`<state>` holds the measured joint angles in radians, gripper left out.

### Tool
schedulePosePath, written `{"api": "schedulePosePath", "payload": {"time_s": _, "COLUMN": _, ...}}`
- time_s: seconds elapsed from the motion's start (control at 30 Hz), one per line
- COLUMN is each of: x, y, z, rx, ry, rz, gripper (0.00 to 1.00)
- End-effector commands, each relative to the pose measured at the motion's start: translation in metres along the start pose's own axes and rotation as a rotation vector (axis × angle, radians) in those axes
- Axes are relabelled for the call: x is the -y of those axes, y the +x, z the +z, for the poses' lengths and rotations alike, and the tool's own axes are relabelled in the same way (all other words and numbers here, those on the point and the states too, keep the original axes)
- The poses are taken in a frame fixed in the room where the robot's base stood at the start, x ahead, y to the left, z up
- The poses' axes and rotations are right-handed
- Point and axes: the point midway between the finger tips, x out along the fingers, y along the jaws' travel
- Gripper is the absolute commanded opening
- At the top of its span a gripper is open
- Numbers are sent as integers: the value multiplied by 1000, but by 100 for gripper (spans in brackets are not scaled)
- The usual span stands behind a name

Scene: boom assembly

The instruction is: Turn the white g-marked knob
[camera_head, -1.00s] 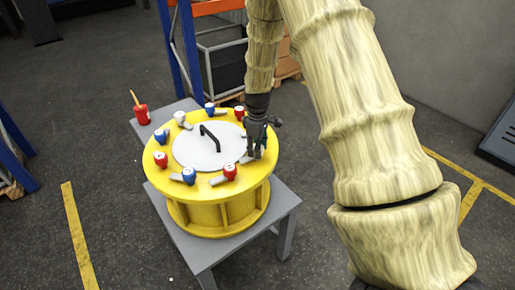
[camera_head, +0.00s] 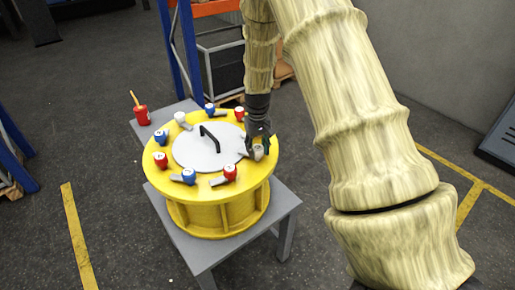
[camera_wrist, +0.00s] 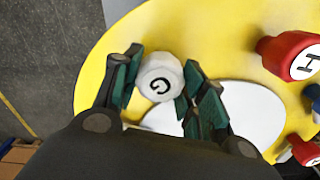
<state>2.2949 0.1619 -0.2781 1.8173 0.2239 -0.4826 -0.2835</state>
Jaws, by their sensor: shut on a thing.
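The white g-marked knob (camera_wrist: 158,83) sits between my gripper's two green-padded fingers in the wrist view, its black G facing the camera. In the head view the knob (camera_head: 258,153) is at the right side of the yellow drum's top (camera_head: 232,190), beside the grey lid. My gripper (camera_head: 259,138) reaches down to it from behind, with the fingers at the knob. In the wrist view my gripper (camera_wrist: 162,70) is shut on the knob, one finger on each side. My fingers and wrist hide part of the knob's surroundings.
Several red, blue and white knobs with grey levers ring the drum, including a red H-marked knob (camera_wrist: 292,56) to the right in the wrist view. A black handle (camera_head: 211,138) stands on the lid. A red pot (camera_head: 141,114) is on the grey table's back corner.

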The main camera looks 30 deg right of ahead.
Motion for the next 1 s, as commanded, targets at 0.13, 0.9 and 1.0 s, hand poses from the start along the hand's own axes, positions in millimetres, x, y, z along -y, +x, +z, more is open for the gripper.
{"api": "schedulePosePath", "payload": {"time_s": 0.13, "x": -1, "y": -3, "z": -4, "rx": -8, "ry": 53, "rz": 1, "gripper": 18}}
{"api": "schedulePosePath", "payload": {"time_s": 0.9, "x": -1, "y": -3, "z": -3, "rx": -7, "ry": 91, "rz": 1, "gripper": 63}}
{"api": "schedulePosePath", "payload": {"time_s": 1.0, "x": 0, "y": -2, "z": -2, "rx": -5, "ry": 91, "rz": 1, "gripper": 63}}
